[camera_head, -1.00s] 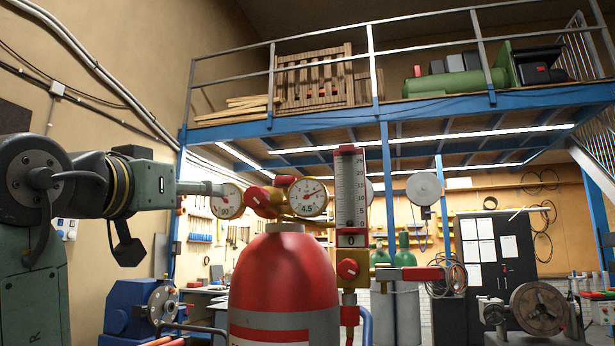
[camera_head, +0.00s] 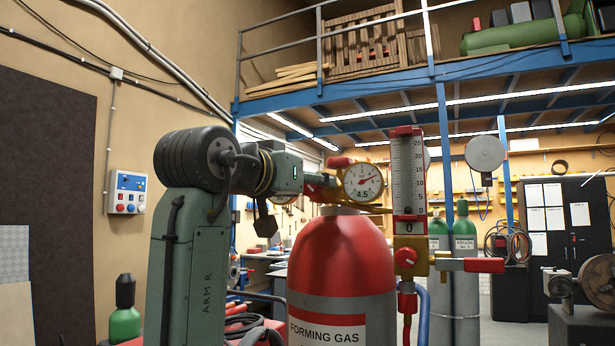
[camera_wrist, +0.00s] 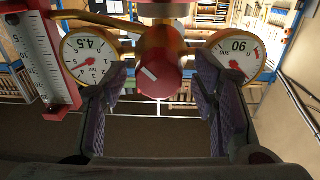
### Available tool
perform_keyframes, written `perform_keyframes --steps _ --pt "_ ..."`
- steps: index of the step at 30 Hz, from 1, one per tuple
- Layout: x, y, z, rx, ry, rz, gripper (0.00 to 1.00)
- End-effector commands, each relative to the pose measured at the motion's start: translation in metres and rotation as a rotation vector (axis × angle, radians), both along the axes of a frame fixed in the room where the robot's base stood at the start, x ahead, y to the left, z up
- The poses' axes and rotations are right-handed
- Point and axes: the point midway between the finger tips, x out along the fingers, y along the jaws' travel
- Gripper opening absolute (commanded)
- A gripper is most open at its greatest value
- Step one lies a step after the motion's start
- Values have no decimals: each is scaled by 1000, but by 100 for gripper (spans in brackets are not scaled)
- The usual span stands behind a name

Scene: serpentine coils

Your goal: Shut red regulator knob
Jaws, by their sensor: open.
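The red regulator knob (camera_wrist: 160,80) faces the wrist camera, with a slanted white mark on its face. My gripper (camera_wrist: 157,92) is open, with one dark ridged finger on each side of the knob and visible gaps between. In the head view, red regulator parts (camera_head: 317,188) show left of the 4.5 gauge (camera_head: 363,181), at the end of my arm. My fingers are hard to make out there. The regulator sits on top of the red forming gas cylinder (camera_head: 342,255).
A second gauge (camera_wrist: 235,57) is close to my right finger in the wrist view. A flowmeter tube (camera_head: 408,175) with its own red knob (camera_head: 405,257) stands right of the regulator. A red-handled valve (camera_head: 484,265) sticks out to the right.

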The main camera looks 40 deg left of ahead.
Motion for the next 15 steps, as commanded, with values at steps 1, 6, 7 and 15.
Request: perform_keyframes --steps 1,6,7,15 --pt "2 0 0 0 1 0 54" --pt "3 0 0 0 0 0 54" --pt "3 0 0 0 0 0 54" --pt "2 0 0 0 0 0 40"
